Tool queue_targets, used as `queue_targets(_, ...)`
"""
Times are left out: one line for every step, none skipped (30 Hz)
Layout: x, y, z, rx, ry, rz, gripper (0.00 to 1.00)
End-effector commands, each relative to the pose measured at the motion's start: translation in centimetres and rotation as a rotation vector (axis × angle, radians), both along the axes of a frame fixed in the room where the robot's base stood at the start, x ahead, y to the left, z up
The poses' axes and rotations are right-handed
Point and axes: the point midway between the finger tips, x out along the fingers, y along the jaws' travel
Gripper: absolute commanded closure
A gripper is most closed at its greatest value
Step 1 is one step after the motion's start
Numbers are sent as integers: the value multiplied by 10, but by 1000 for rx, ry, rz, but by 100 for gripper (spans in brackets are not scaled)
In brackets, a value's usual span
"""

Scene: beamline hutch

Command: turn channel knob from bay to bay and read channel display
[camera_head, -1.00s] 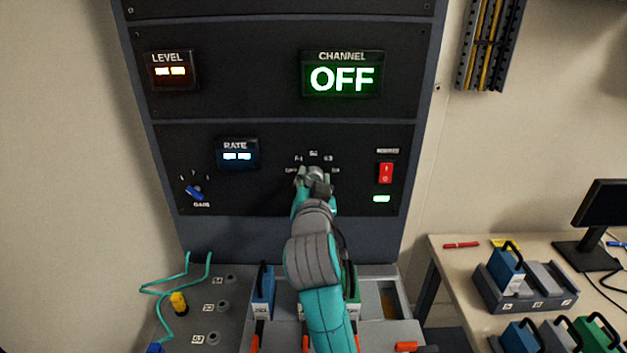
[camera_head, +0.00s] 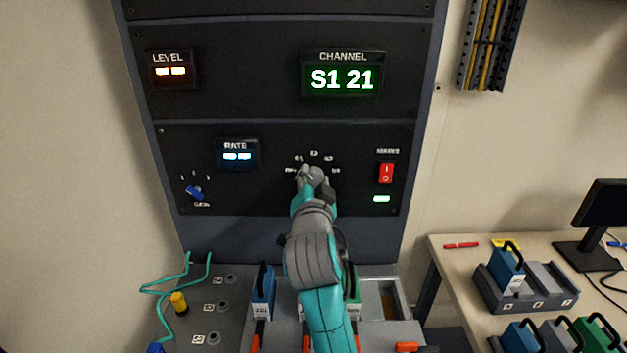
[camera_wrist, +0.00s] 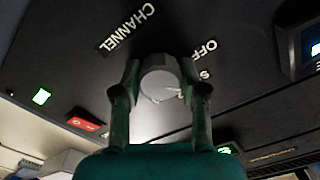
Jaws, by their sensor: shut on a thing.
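The channel knob (camera_wrist: 161,83) is a round grey knob on the black panel, and it sits between my two fingers in the wrist view. My gripper (camera_head: 314,178) is shut on the channel knob in front of the panel. In the head view my gripper and wrist hide most of the knob. Small position labels (camera_head: 314,154) arc above it, and the wrist view shows the OFF label (camera_wrist: 204,48) near the knob.
A red mains switch (camera_head: 386,173) is right of the knob, and a blue gain knob (camera_head: 195,192) is at the left. The level display (camera_head: 171,71) and rate display (camera_head: 237,155) are lit. Blue and green handled modules stand below my arm. A bench (camera_head: 455,272) is at right.

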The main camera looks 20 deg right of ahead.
Motion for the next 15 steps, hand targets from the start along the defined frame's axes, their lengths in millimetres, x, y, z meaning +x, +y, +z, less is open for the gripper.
queue_targets(0,0,0,0,1,-1,50)
queue_targets(0,0,0,0,1,-1,43)
queue_targets(0,0,0,-1,1,-1,33)
queue_targets(0,0,0,-1,1,-1,33)
queue_targets(0,0,0,-1,1,-1,33)
queue_targets(0,0,0,-1,1,-1,33)
queue_targets(0,0,0,-1,1,-1,33)
queue_targets(0,0,0,-1,0,0,33)
queue_targets(0,0,0,-1,0,0,33)
queue_targets(0,0,0,-1,0,0,33)
queue_targets(0,0,0,-1,0,0,33)
queue_targets(0,0,0,-1,0,0,33)
queue_targets(-1,0,0,-1,0,0,33)
queue_targets(-2,1,0,-1,0,0,33)
queue_targets(-4,2,0,-1,0,1,33)
